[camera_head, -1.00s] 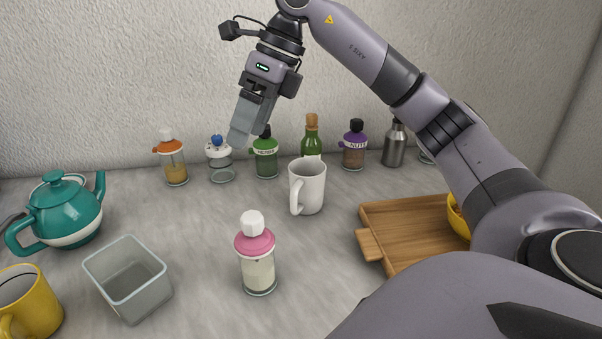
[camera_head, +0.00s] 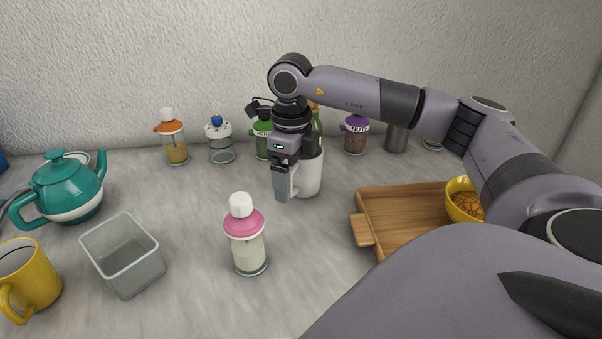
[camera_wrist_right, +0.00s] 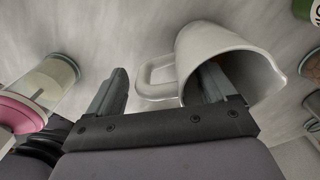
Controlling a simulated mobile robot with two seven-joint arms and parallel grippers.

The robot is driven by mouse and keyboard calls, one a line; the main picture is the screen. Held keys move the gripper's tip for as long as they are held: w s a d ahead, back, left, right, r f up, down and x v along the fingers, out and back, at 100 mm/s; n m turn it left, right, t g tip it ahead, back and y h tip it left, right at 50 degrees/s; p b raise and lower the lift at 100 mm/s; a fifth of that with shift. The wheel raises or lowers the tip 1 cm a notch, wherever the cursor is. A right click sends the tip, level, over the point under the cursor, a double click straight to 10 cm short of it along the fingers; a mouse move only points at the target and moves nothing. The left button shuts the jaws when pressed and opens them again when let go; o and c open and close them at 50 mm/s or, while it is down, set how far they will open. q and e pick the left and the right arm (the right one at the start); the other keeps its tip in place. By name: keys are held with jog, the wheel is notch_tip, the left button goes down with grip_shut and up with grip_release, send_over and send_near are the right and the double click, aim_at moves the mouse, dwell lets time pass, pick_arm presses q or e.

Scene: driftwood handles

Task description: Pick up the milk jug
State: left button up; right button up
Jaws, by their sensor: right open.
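The milk jug, a white jug (camera_head: 311,176) with a handle and a spout, stands on the counter behind the pink-topped jar. In the right wrist view the jug (camera_wrist_right: 200,45) shows its open mouth and its handle. My right gripper (camera_head: 283,190) is at the jug's left side, pointing down. In the wrist view the gripper (camera_wrist_right: 163,78) is open, with the handle between its fingers. One finger is outside the handle; the other appears to reach into the jug's mouth. My left gripper is not in view.
A pink-topped jar (camera_head: 248,250) stands close in front. A grey square container (camera_head: 125,270), teal teapot (camera_head: 65,190) and yellow mug (camera_head: 35,280) are at left. A wooden tray (camera_head: 400,205) with a yellow bowl (camera_head: 462,203) is at right. Several jars line the wall.

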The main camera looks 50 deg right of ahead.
jog(key=shift+f, duration=0.95)
jog(key=shift+r, duration=0.1)
jog(key=c, duration=1.5)
jog(key=shift+r, duration=0.2)
jog(key=shift+r, duration=0.75)
notch_tip(320, 180, up, 9)
jog(key=shift+f, duration=0.1)
jog(key=shift+r+p, duration=2.1)
jog(key=shift+r, duration=2.5)
